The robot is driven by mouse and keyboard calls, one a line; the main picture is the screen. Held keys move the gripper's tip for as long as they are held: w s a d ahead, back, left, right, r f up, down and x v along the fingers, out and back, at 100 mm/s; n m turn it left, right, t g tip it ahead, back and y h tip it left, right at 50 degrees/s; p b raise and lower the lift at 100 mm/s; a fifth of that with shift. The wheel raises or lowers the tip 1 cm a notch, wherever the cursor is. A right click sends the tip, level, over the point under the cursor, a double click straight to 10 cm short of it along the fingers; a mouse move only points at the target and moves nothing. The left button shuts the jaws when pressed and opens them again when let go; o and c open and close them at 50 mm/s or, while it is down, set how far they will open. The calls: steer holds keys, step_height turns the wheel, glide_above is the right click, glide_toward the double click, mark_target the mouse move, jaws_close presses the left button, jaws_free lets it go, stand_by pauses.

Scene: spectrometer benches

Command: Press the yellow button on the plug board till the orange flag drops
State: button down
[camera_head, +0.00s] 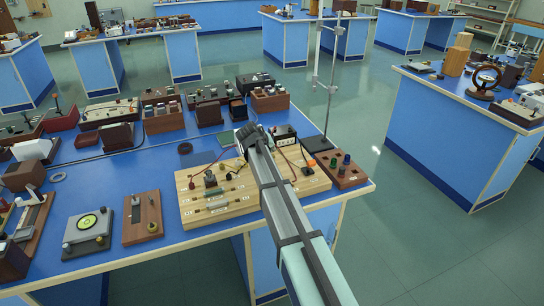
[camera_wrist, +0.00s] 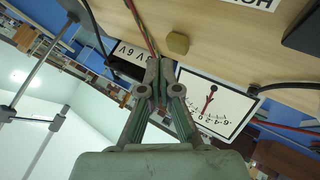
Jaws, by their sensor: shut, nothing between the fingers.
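The light wooden plug board (camera_head: 240,207) lies on the blue bench, carrying wires and small parts. In the wrist view its surface (camera_wrist: 230,50) fills the top, and a dull yellow, many-sided button (camera_wrist: 178,43) sits on it. My gripper (camera_wrist: 158,64) is shut and empty; its tips appear just below and left of the button, with a small gap in the picture. I cannot tell the depth between them. In the head view my arm crosses the board, and I cannot make out the button. A small orange patch (camera_head: 308,170) shows on a dark part there; I cannot tell whether it is the flag.
A meter with a red needle (camera_wrist: 212,98) and a box marked 6 V (camera_wrist: 128,62) flank my fingers. Red and green wires (camera_wrist: 143,28) run close to the tips. A metal stand (camera_head: 331,85) rises behind the board, and a brown terminal block (camera_head: 343,178) stands right.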

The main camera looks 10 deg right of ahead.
steer(key=shift+f, duration=0.2)
steer(key=shift+f, duration=0.25)
steer(key=shift+f+b, duration=0.45)
steer(key=shift+b, duration=0.05)
stand_by(0.5)
steer(key=shift+r, duration=0.1)
stand_by(0.4)
steer(key=shift+r+p, duration=0.4)
steer(key=shift+r, duration=0.4)
steer(key=shift+r+p, duration=1.1)
steer(key=shift+r, duration=1.45)
